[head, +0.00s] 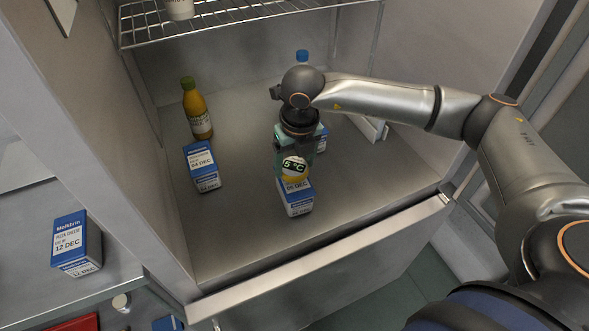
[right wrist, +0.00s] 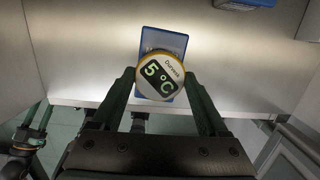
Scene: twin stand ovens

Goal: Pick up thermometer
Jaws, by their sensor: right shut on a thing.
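The thermometer (head: 294,168) is a round dial with a yellow rim, reading "5 °C". In the right wrist view the thermometer (right wrist: 161,76) faces the camera between the two green fingers. My right gripper (head: 290,160) is shut on it, inside the open fridge compartment, in front of and just above a blue and white carton (head: 297,199). In the right wrist view the carton (right wrist: 163,39) is partly hidden behind the dial. Part of what looks like my left gripper (right wrist: 36,122) shows at the lower left of that view; its opening is unclear.
A yellow bottle (head: 196,110) and another carton (head: 202,167) stand left on the fridge floor (head: 237,240). A further carton (head: 321,139) and a blue-capped bottle (head: 302,57) are behind my arm. A wire shelf (head: 210,20) hangs above. A carton (head: 76,244) stands outside, left.

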